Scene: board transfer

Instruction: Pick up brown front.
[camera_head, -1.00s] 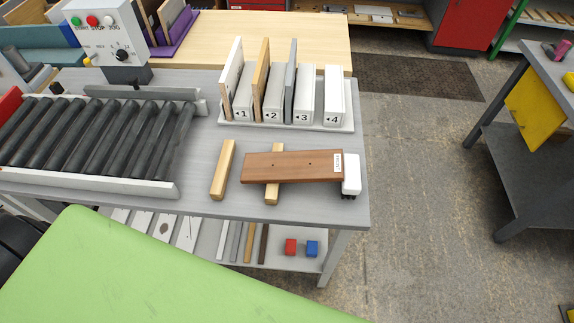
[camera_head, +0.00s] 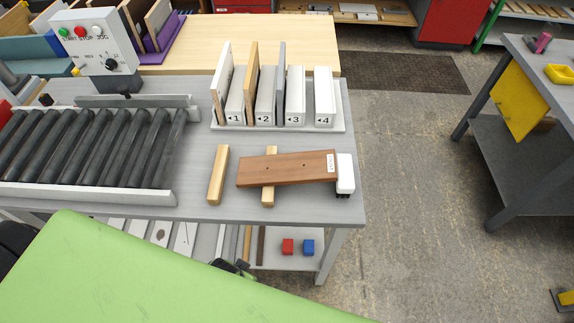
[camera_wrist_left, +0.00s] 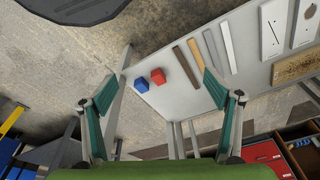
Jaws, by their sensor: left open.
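The brown front (camera_head: 285,168) is a flat brown board with two small dark holes and a white label near its right end. It lies on the grey table across a light wooden strip (camera_head: 268,195), its right end against a white block (camera_head: 345,172) with dark feet. A dark part of my left gripper (camera_head: 237,267) shows below the table's front edge, partly hidden by a green surface. In the left wrist view my left gripper (camera_wrist_left: 160,84) has its teal fingers wide apart with nothing between them. The brown front is not visible there. My right gripper is not in view.
A second wooden strip (camera_head: 217,174) lies left of the board. A numbered rack (camera_head: 280,126) with upright panels stands behind it, and a roller conveyor (camera_head: 90,150) is at left. The lower shelf (camera_wrist_left: 253,75) holds strips, a red cube (camera_wrist_left: 158,75) and a blue cube (camera_wrist_left: 141,85).

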